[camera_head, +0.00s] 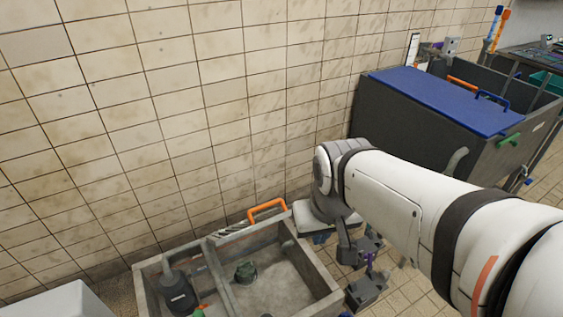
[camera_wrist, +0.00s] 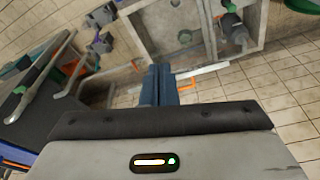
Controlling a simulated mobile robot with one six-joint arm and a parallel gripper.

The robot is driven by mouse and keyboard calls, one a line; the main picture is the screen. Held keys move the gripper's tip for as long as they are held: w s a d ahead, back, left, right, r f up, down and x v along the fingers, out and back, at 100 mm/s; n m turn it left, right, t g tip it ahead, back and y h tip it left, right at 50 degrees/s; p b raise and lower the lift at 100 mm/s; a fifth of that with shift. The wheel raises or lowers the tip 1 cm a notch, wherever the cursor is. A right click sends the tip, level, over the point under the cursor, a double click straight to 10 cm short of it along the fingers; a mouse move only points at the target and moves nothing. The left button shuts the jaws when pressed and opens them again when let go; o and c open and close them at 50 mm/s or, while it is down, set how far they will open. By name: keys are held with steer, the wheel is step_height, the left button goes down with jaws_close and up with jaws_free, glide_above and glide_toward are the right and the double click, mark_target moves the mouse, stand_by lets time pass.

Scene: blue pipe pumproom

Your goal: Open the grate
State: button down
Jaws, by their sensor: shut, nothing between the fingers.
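The grate (camera_head: 230,231) shows as a narrow slatted strip along the wall-side rim of the grey basin (camera_head: 318,266). It appears raised on edge, but its angle is hard to tell. Its orange handle (camera_head: 267,208) sticks up near the wall. The basin's top is uncovered and its inside shows. In the wrist view, the orange handle (camera_wrist: 189,84) is just right of my gripper (camera_wrist: 160,70). The blue fingers are shut with nothing between them, near the basin's rim. Whether they touch the grate cannot be told. In the head view, my arm hides the fingers' contact area.
A large grey tank (camera_head: 440,140) with a blue lid (camera_head: 445,98) stands at the right. The tiled wall (camera_head: 200,110) is close behind the basin.

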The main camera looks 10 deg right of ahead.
steer(key=w+a+f+m+g+y+b, duration=0.1)
steer(key=w+a+f+m+y+b, duration=0.1)
steer(key=a+f+m+y+b, duration=0.35)
steer(key=w+a+f+m+g+y+b, duration=0.1)
steer(key=w+a+f+m+y+b, duration=0.15)
steer(key=f+m+y, duration=0.6)
steer(key=w+d+f+m+t+b, duration=0.5)
steer(key=w+f+m+t, duration=0.2)
steer(key=w+f+t, duration=0.1)
steer(key=w+d+f+m+t+h+b, duration=0.35)
steer(key=d+f+m+t+h, duration=0.5)
steer(key=d+f+m, duration=0.45)
steer(key=w+a+r+b, duration=0.1)
steer(key=w+b, duration=0.5)
steer(key=w+a+r+n+b, duration=0.1)
steer(key=w+b, duration=0.5)
steer(key=w, duration=0.1)
steer(key=shift+a+r+g, duration=0.35)
steer(key=shift+a+r, duration=0.05)
